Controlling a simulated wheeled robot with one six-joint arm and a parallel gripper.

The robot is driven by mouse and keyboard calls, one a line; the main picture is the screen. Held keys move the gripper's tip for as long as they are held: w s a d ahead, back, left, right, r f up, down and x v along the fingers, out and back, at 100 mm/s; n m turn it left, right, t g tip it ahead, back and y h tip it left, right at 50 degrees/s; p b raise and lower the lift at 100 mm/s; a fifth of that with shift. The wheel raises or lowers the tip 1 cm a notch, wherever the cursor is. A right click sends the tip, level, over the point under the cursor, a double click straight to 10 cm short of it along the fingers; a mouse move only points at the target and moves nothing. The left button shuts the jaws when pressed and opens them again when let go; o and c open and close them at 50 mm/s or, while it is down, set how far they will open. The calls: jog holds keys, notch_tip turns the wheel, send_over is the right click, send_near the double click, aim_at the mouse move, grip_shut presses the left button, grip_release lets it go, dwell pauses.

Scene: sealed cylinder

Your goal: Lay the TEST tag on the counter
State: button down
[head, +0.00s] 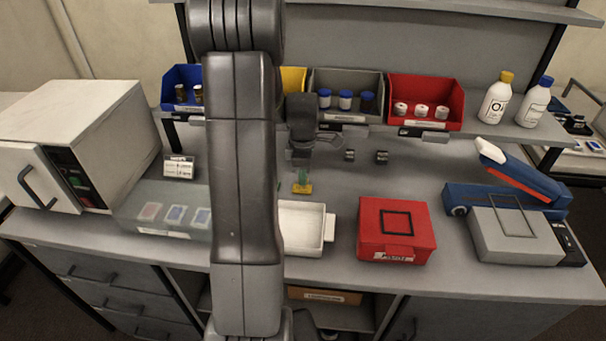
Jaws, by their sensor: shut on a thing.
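My gripper (302,170) points down over the middle of the counter (345,205), behind the white tray. It is shut on a small green and yellow piece (302,188) that hangs at its fingertips. No lettering on this piece is readable, so I cannot tell whether it is the TEST tag. I also cannot tell whether it touches the counter. A small white card with dark print (178,170) stands at the left by the clear box; its words are too small to read.
A white tray (327,238), a red box (397,230) and a grey box with a blue device (515,240) stand along the counter. Bins line the shelf behind. My arm hides part of the counter.

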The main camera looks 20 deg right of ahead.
jog(key=c, duration=1.6)
grip_release()
jog(key=shift+f, duration=0.1)
jog(key=shift+o, duration=0.2)
notch_tip(320, 180, up, 12)
